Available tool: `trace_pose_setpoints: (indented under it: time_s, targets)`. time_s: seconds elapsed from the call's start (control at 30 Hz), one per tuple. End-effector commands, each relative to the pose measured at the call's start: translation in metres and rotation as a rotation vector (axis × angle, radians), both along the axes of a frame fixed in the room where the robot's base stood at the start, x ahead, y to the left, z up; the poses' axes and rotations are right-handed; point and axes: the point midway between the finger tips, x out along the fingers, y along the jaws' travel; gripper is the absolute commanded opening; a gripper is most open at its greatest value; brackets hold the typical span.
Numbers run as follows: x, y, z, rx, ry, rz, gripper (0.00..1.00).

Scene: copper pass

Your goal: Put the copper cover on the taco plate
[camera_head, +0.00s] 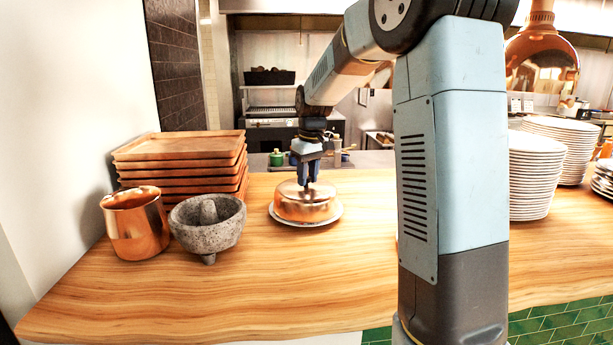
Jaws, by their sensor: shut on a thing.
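The copper cover (304,208) is a low round copper dome. It sits over a white plate (306,224), whose rim shows around the cover's lower edge. Whether the cover rests fully on the plate or is slightly above it, I cannot tell. Any tacos are hidden under the cover. My gripper (307,186) points straight down at the top middle of the cover and is shut on its knob, which the fingers mostly hide.
A stone mortar (208,228), a copper mug (136,224) and stacked wooden trays (180,165) stand to the left. Stacks of white plates (536,178) stand to the right behind my arm. A copper heat lamp (541,65) hangs upper right. The wooden counter's front (230,290) is clear.

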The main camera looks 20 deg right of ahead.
Motion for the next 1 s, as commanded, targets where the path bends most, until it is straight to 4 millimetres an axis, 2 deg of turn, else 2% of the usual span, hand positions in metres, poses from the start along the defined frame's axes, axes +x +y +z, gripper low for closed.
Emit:
trace_pose_setpoints:
  time_s: [0.03, 0.07, 0.3, 0.37, 0.53, 0.83, 1.0]
  targets:
    - [0.0001, -0.0001, 0.0004, 0.000, -0.001, 0.000, 0.00]
    - [0.0002, 0.0000, 0.0004, 0.000, -0.001, 0.000, 0.33]
    - [0.0001, 0.0000, 0.0003, 0.000, -0.001, 0.000, 0.56]
    - [0.0001, 0.0000, 0.0002, 0.000, -0.001, 0.000, 0.61]
    - [0.0000, 0.0001, -0.0002, 0.000, 0.000, 0.000, 0.61]
    - [0.0000, 0.0000, 0.0000, 0.000, 0.000, 0.000, 0.90]
    - [0.0001, 0.0000, 0.0001, 0.000, 0.000, 0.000, 0.90]
